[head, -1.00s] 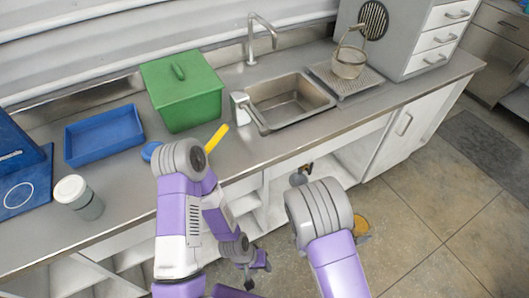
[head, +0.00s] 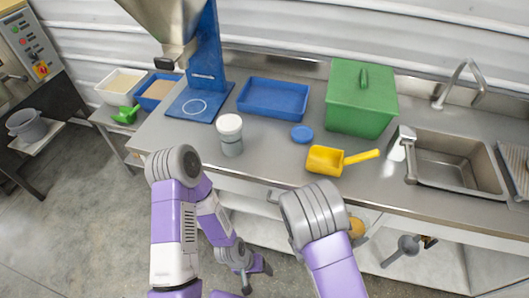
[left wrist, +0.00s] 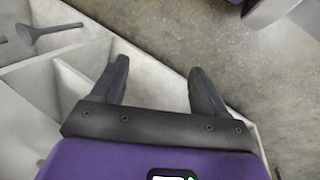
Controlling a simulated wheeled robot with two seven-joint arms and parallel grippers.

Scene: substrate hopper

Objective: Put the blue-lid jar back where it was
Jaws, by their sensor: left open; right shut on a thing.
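A jar with a white lid (head: 229,124) stands upright near the counter's front edge. My left gripper (head: 257,279) hangs low in front of the counter; in the left wrist view (left wrist: 158,68) its fingers are apart with nothing between them. My right gripper is hidden behind my right arm. A yellow-orange round thing (head: 357,228) shows beside that arm; I cannot tell what it is or whether it is held.
A blue tray (head: 272,97), a green bin (head: 360,99), a yellow scoop (head: 325,160) and a sink (head: 450,165) are on the counter. A hopper on a blue stand (head: 207,70) is at the left. Tubs (head: 122,82) stand further left. Open shelves lie below the counter.

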